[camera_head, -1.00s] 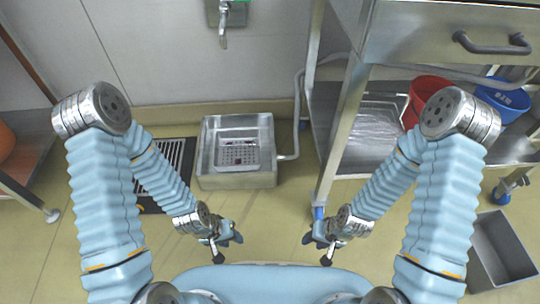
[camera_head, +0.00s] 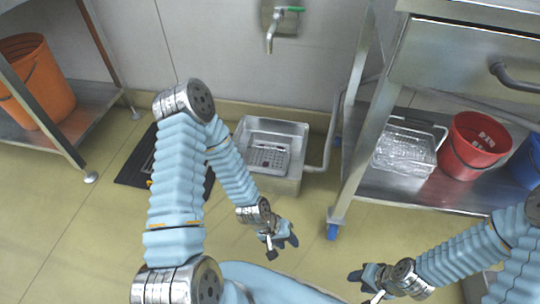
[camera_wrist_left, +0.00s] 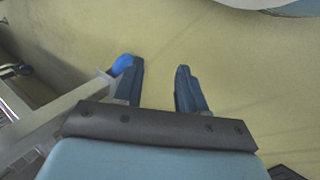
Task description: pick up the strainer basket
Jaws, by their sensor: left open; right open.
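The strainer basket (camera_head: 268,156) is a shallow metal tray with a perforated bottom. It sits inside the square steel floor sink (camera_head: 292,182) against the wall. My left gripper (camera_head: 282,242) is in front of the sink and apart from it, open and empty. In the left wrist view its two fingers (camera_wrist_left: 160,88) stand apart over bare floor, and the basket does not show there. My right gripper (camera_head: 362,282) is open at the lower right, well away from the basket.
A tap (camera_head: 272,32) is on the wall above the sink. A steel table (camera_head: 400,190) at right holds a wire basket (camera_head: 402,150), a red bucket (camera_head: 472,146) and a blue bucket (camera_head: 527,162). An orange bucket (camera_head: 40,85) stands on a left shelf. A dark floor grate (camera_head: 137,165) lies left of the sink.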

